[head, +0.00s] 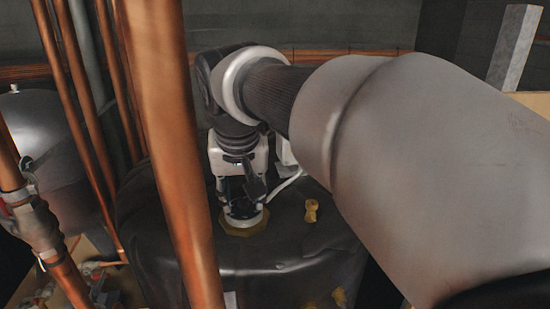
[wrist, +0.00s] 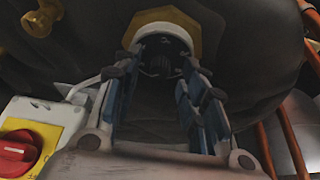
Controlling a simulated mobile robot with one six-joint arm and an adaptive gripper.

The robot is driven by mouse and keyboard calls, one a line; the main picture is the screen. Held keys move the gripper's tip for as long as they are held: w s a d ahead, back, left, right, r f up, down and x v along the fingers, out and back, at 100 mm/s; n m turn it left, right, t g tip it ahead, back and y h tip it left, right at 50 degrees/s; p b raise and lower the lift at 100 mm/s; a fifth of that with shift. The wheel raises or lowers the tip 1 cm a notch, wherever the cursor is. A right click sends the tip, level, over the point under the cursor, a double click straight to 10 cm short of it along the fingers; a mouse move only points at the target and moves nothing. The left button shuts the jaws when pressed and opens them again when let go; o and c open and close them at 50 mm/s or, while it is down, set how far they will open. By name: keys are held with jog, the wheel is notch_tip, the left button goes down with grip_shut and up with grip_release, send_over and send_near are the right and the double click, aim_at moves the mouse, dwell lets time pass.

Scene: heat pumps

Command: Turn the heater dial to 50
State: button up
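The heater dial is a dark round knob (wrist: 164,58) in a white ring (wrist: 166,28) on a yellowish octagonal plate (wrist: 206,32), at the top middle of the wrist view. Its markings are too small and dark to read. In the head view the white ring (head: 244,221) shows under my gripper (head: 242,205), on top of a dark tank (head: 285,245). My gripper points down at it. In the wrist view my gripper's fingers (wrist: 160,65) are spread, one on each side of the knob. Whether they touch it is unclear.
A red rotary knob (wrist: 15,153) on a yellow plate lies at the lower left of the wrist view. A brass fitting (head: 312,210) stands right of the dial on the tank. Copper pipes (head: 172,140) rise left of my gripper. A grey tank (head: 50,145) stands further left.

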jog(key=shift+f, duration=0.2)
grip_shut()
dwell(0.5)
